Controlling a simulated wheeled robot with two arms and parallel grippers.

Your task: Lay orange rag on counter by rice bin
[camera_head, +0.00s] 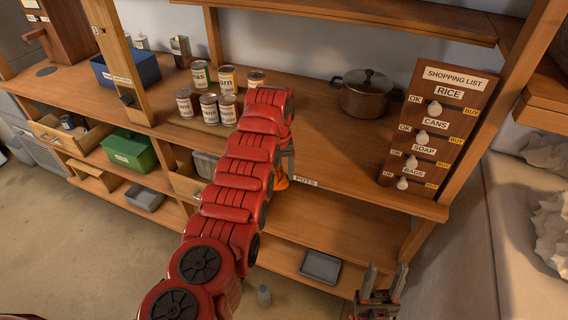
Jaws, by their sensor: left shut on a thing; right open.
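A small piece of the orange rag (281,183) shows below the end of my red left arm, in front of the counter's front edge near the POTS label. My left gripper (287,160) is mostly hidden behind its own arm and is shut on the rag. The rest of the rag is hidden. The wooden counter (335,150) is bare to the right of the arm. A brown wooden box (62,28) stands at the far left of the counter; I cannot tell whether it is the rice bin. My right gripper (376,287) is open and empty at the lower right.
Several cans (200,76) stand left of my arm. A lidded pot (366,93) stands at the back. A shopping list board (438,125) is at the right. A blue bin (140,68) sits on the left counter; a green box (130,149) is below.

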